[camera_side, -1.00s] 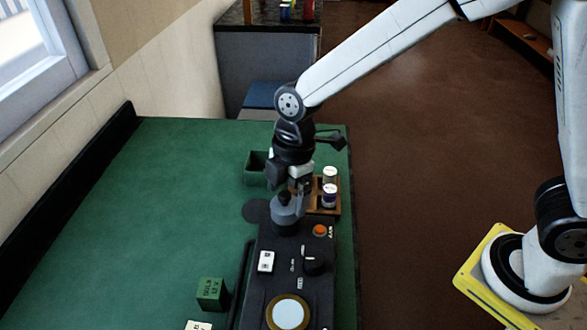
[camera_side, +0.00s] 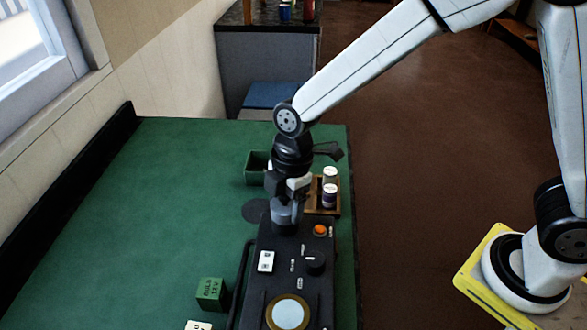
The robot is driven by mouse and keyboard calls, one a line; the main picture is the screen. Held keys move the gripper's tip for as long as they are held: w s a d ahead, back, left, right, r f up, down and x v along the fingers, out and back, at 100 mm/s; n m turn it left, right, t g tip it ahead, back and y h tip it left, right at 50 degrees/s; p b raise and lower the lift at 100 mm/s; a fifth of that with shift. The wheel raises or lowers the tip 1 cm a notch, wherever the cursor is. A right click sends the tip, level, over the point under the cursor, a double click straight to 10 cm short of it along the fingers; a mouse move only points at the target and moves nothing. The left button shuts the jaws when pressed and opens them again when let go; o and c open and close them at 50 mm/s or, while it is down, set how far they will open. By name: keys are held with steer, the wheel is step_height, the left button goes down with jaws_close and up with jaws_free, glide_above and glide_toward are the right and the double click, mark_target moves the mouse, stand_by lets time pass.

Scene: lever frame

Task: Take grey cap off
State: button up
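The grey cap (camera_side: 284,217) is a round grey piece at the far end of the black panel (camera_side: 272,293). My gripper (camera_side: 287,197) points down right over the cap, with its fingers around or just above the cap's top. The cap's dark top knob is hidden behind the fingers. The fingers are too small and dark to tell whether they are open or closed on it.
The panel carries an orange button (camera_side: 320,230), a black knob (camera_side: 315,263), a white switch (camera_side: 266,261) and a pale round disc (camera_side: 288,314). A wooden rack (camera_side: 323,208) with white-topped jars stands close right of my gripper. A green open box (camera_side: 256,169) is behind. A green block (camera_side: 211,294) lies left; the green table's left is clear.

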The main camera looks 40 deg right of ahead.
steer(key=shift+c, duration=0.5)
steer(key=shift+r, duration=0.15)
steer(key=shift+r, duration=0.55)
steer(key=s+d+r, duration=0.5)
steer(key=s+r, duration=0.6)
steer(key=s, duration=0.2)
steer(key=shift+d+r, duration=0.15)
steer(key=shift+r, duration=0.1)
